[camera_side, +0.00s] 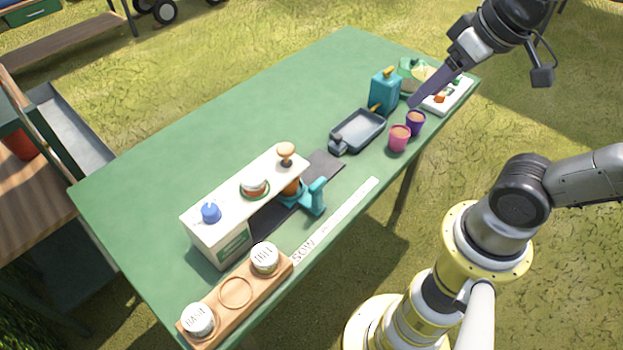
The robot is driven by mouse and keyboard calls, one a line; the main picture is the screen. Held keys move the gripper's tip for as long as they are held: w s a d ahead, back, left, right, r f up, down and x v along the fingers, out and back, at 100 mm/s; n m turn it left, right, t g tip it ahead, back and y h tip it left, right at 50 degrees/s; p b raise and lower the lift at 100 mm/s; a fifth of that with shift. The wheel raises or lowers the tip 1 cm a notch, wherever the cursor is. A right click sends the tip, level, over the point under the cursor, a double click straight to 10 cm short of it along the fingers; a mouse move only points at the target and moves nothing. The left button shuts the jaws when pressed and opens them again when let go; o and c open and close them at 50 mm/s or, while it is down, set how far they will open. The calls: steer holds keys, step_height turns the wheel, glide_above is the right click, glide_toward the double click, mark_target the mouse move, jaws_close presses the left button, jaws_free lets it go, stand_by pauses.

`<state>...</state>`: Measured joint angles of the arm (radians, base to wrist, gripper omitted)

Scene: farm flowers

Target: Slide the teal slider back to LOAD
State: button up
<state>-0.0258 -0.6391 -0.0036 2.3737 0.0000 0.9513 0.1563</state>
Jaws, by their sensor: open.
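The teal slider (315,198) has an upright handle and sits at the front of a white bench machine (222,243), near the machine's right end. An orange-brown part shows just behind it. A dark strip (324,165) runs under the machine and out past its right end. I cannot read a LOAD mark in this view. My gripper (413,103) is far up and to the right of the slider, pointing down-left over the table's far right end, near the purple pot. It is open, seen edge-on, with nothing visible in it, and does not touch the slider.
A pink pot (399,138), a purple pot (416,122), a grey tray (358,131), a teal container (384,92) and a white board (446,98) crowd the right end. A wooden rack (213,314) with labelled jars stands at the front left. The table's (230,120) back is clear.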

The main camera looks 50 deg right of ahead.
steer(key=o, duration=0.3)
steer(key=shift+g, duration=0.6)
steer(key=w, duration=0.1)
steer(key=w+a, duration=0.1)
steer(key=w, duration=0.2)
steer(key=shift+w+a+r, duration=0.2)
steer(key=shift+a, duration=0.2)
steer(key=n+g, duration=0.1)
steer(key=g, duration=0.3)
glide_above(318, 183)
step_height(318, 183, down, 9)
step_height(318, 183, down, 13)
steer(key=shift+f, duration=0.1)
jaws_close()
